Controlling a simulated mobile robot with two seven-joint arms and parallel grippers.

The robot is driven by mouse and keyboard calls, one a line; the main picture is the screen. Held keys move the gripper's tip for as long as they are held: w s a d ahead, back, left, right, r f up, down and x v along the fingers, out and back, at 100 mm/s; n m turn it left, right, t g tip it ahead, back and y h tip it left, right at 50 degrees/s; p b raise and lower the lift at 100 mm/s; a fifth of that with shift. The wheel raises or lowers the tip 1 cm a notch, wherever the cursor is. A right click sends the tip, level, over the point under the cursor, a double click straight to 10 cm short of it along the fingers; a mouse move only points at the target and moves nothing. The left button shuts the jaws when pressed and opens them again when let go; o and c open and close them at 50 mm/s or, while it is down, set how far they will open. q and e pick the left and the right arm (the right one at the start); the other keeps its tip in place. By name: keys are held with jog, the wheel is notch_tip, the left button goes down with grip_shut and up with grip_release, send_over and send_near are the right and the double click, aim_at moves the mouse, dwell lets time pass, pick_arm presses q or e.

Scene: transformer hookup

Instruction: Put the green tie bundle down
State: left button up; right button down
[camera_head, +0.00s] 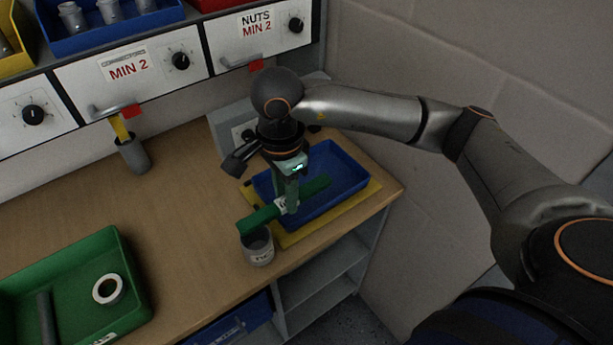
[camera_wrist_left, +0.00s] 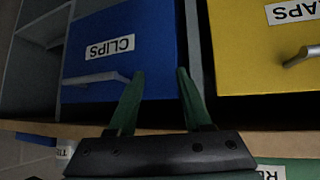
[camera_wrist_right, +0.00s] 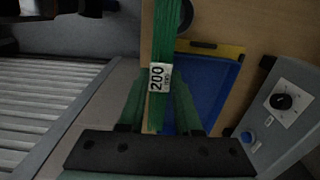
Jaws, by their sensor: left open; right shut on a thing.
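The green tie bundle (camera_head: 262,217) is long and thin with a white label. In the head view it is held above the blue tray (camera_head: 345,172) and near a grey cup (camera_head: 257,248). My right gripper (camera_head: 286,196) is shut on it around the label. In the right wrist view the bundle (camera_wrist_right: 170,45) shows a label reading 200, between the green fingers of the right gripper (camera_wrist_right: 160,100). My left gripper (camera_wrist_left: 157,75) is open and empty in the left wrist view, facing a blue drawer marked CLIPS (camera_wrist_left: 120,50). It is not in the head view.
The blue tray sits on a yellow mat (camera_head: 318,228) at the bench's right end. A green tray (camera_head: 110,255) with a white tape roll (camera_head: 108,289) lies at the left. The middle of the wooden bench (camera_head: 185,210) is clear. A grey control box (camera_head: 232,125) stands behind.

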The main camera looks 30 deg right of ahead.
jog(key=w+d+f+b, duration=0.3)
jog(key=w+d+f, duration=0.1)
jog(key=d, duration=0.4)
jog(key=b, duration=0.3)
send_over(321, 197)
jog(key=a, duration=0.1)
jog(key=f, duration=0.4)
jog(key=shift+s+f, duration=0.25)
jog(key=shift+f, duration=0.05)
jog(key=shift+w+d+f+b, duration=0.2)
jog(key=shift+f+b, duration=0.05)
jog(key=shift+b, duration=0.1)
jog(key=shift+w+d+f, duration=0.1)
jog(key=shift+d+f, duration=0.1)
jog(key=shift+f, duration=0.1)
notch_tip(321, 197, down, 3)
jog(key=shift+d+r+b, duration=0.15)
jog(key=shift+b, duration=1)
jog(key=shift+f, duration=0.35)
jog(key=shift+r, duration=0.15)
jog(key=shift+f, duration=0.2)
jog(key=c, duration=0.6)
grip_release()
